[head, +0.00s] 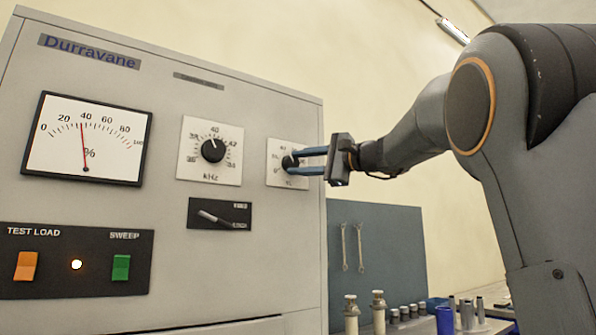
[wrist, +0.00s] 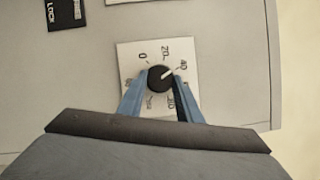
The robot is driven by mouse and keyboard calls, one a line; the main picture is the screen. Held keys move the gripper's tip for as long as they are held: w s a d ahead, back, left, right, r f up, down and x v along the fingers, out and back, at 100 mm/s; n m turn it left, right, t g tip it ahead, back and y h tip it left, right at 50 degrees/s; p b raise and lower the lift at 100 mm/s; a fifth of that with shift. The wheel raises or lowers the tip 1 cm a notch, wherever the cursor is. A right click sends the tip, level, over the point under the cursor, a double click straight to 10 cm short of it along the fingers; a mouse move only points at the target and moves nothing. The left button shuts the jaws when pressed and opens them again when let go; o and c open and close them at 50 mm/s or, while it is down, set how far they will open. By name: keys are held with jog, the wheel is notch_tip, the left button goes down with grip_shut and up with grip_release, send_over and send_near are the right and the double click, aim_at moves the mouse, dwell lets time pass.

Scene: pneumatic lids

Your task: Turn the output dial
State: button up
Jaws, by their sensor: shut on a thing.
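The output dial (head: 289,161) is a black knob on a white square plate at the right of the grey cabinet front. In the wrist view the knob (wrist: 160,79) shows a white pointer line aimed up and right, near the 40 mark. My gripper (head: 296,161) reaches in from the right, and its two blue fingers are shut on the knob. In the wrist view the fingers of my gripper (wrist: 160,92) sit on either side of the knob. The fingers hide part of the dial plate (head: 273,178) in the head view.
A kHz dial (head: 213,150) sits left of the output dial, above a lever switch (head: 214,216). A percent meter (head: 87,138) reads a little below 40. Below it are an orange switch (head: 25,266), a lit lamp (head: 77,264) and a green switch (head: 121,267). Bottles and tools stand at the right.

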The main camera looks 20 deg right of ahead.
jog(key=shift+f+m+t+b, duration=0.2)
jog(key=shift+m+t+b, duration=0.3)
jog(key=shift+m, duration=0.5)
jog(key=o, duration=1)
jog(key=shift+o, duration=0.2)
jog(key=b+v, duration=0.1)
jog(key=v, duration=0.6)
jog(key=shift+s+d+b, duration=0.2)
jog(key=shift+s+b, duration=0.15)
jog(key=shift+b, duration=0.05)
jog(key=shift+f, duration=0.1)
